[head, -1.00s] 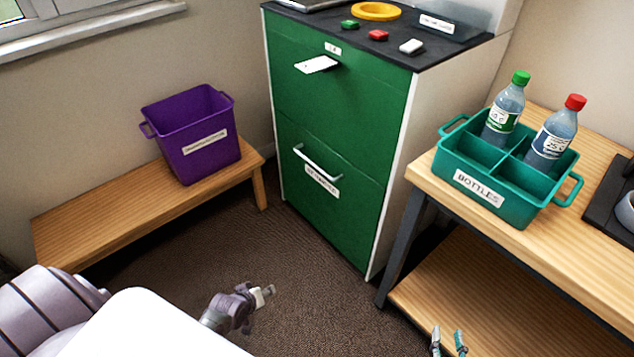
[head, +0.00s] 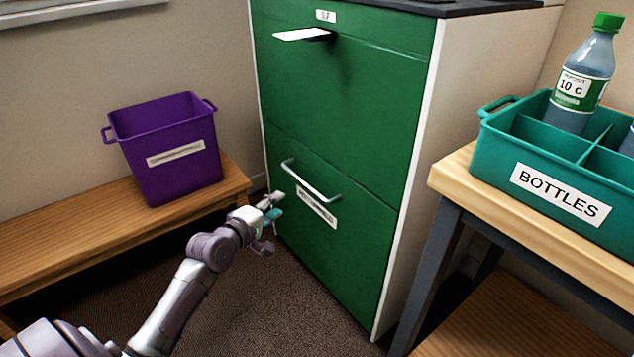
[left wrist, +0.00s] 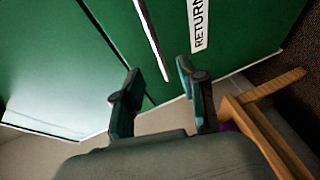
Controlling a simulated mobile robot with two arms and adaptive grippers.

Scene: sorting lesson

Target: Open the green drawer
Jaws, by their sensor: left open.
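The green drawer (head: 345,239) is the lower front of the green cabinet and looks shut. It has a light bar handle (head: 310,181) and a white label below it. In the left wrist view the handle (left wrist: 151,40) runs up and away, with the label reading "RETURN" beside it. My left gripper (head: 273,206) is open and empty, just left of the handle and close to the drawer front. In the left wrist view its two fingers (left wrist: 160,92) point at the drawer, with the handle's near end between them and a little beyond. My right gripper is out of view.
A purple bin (head: 170,178) stands on a low wooden bench (head: 60,232) at the left. The upper green front (head: 345,105) has a white flap-like piece (head: 303,35). A table (head: 448,170) at the right holds a teal bottle crate (head: 495,150). Dark carpet is clear before the cabinet.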

